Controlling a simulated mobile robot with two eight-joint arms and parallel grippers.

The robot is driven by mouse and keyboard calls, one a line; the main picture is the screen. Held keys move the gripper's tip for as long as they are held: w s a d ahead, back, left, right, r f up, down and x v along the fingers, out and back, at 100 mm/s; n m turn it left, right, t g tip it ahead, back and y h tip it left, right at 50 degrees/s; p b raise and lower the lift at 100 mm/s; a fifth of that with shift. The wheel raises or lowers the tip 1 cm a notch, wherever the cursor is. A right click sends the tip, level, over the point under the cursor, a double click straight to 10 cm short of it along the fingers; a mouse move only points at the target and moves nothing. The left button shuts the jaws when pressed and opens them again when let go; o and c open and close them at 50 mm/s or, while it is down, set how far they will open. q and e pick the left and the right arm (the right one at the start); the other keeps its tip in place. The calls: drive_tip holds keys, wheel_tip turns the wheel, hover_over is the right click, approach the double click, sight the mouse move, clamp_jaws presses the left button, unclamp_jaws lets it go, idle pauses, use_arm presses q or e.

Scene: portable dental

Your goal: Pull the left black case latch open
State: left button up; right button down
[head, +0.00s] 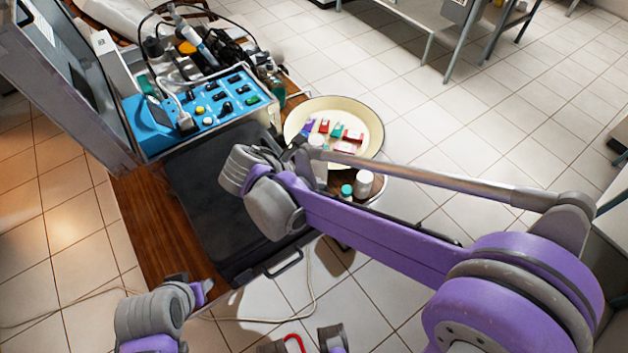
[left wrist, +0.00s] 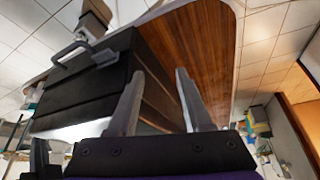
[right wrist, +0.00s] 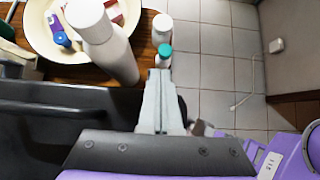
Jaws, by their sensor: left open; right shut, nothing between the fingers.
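The black case (head: 215,205) lies on the wooden table, with a handle (head: 283,263) on its front side. The handle also shows in the left wrist view (left wrist: 72,52), on the side of the dark case (left wrist: 85,90). I cannot make out the left latch clearly in any view. My left gripper (left wrist: 160,80) is open, its fingers beside the case's corner, with wood behind them; I see nothing held. My right gripper (head: 299,152) is shut and empty over the case's right side, near the bottles. Its closed fingers show in the right wrist view (right wrist: 160,100).
A cream basin (head: 368,112) with small coloured items stands behind my right gripper. A white bottle (right wrist: 116,45) and a green-capped bottle (right wrist: 164,55) stand close to it. A blue control panel (head: 200,112) sits behind the case. A cable (head: 312,290) lies on the floor.

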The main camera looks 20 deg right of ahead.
drive_tip(key=shift+w+d+y+p, duration=0.2)
drive_tip(key=shift+d+y+p, duration=0.15)
drive_tip(key=shift+d+y, duration=0.2)
drive_tip(key=shift+w+d+g+y, duration=0.1)
drive_tip(key=shift+d+g+y, duration=0.2)
drive_tip(key=shift+y, duration=0.05)
drive_tip(key=d+y, duration=0.1)
drive_tip(key=y, duration=0.1)
drive_tip(key=w+d+f+g+y, duration=0.1)
drive_tip(key=d+y, duration=0.1)
drive_tip(key=d+f+g+y, duration=0.1)
drive_tip(key=y, duration=0.1)
drive_tip(key=shift+w+d+f, duration=0.15)
drive_tip(key=shift+w, duration=0.15)
drive_tip(key=shift+a, duration=0.2)
drive_tip(key=shift+s+a+f, duration=0.1)
drive_tip(key=shift+s+a, duration=0.2)
drive_tip(key=shift+a, duration=0.3)
